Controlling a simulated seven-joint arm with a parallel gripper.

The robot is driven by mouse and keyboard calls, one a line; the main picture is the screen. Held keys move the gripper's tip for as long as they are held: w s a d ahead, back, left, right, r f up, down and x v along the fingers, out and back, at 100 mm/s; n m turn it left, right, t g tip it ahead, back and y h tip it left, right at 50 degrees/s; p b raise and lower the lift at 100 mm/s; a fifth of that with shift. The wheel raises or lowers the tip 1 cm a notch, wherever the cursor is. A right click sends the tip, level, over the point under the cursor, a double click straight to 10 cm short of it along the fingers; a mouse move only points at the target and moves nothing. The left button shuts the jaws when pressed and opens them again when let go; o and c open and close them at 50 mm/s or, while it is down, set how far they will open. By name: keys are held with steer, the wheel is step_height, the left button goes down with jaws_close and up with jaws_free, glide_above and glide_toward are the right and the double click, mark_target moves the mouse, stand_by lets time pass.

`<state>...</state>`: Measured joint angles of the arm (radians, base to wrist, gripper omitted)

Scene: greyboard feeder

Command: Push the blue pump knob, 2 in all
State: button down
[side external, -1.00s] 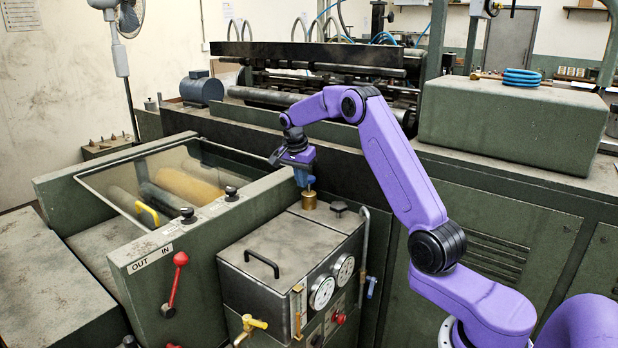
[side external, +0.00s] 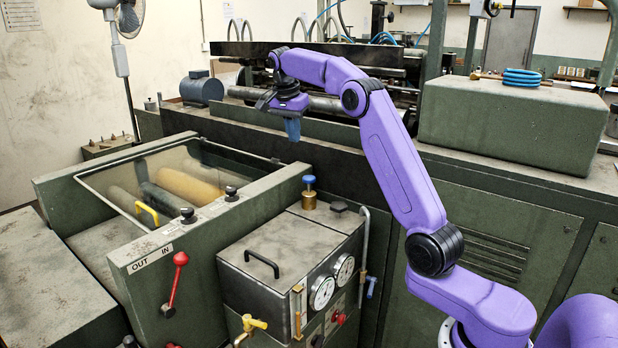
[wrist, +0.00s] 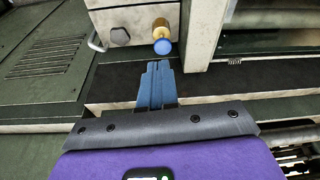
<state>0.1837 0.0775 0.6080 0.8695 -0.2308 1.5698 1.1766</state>
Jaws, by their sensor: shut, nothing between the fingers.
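The blue pump knob (side external: 309,181) sits on a brass collar (side external: 309,199) at the back of the grey box's top. In the wrist view the blue knob (wrist: 162,46) shows just beyond my fingertips, with the brass behind it. My gripper (side external: 293,138) is above the knob and slightly left of it in the side view, with clear air between them. Its blue fingers (wrist: 157,68) are together and hold nothing.
The box (side external: 285,250) has a black handle (side external: 262,263), two gauges (side external: 322,292) and a bent pipe (side external: 364,255) at its right. A glass-covered roller housing (side external: 125,195) stands left. A dark bolt head (side external: 338,207) is beside the knob.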

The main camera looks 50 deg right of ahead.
steer(key=shift+v, duration=0.9)
stand_by(0.8)
stand_by(0.5)
steer(key=s+a+f+n, duration=0.25)
steer(key=a+n, duration=0.45)
steer(key=a, duration=0.7)
steer(key=s+a+f+n+y, duration=0.2)
steer(key=s+a+f+n, duration=0.1)
steer(key=s+a+n, duration=0.65)
steer(key=s+f+n, duration=0.3)
steer(key=s+n, duration=0.1)
steer(key=s, duration=0.5)
steer(key=s+f+n, duration=0.3)
steer(key=s+n, duration=0.1)
steer(key=s, duration=0.6)
steer(key=s+f+n+y, duration=0.1)
steer(key=s+f+n, duration=0.2)
steer(key=s, duration=0.7)
steer(key=shift+a+f+n, duration=0.2)
steer(key=shift+n, duration=0.65)
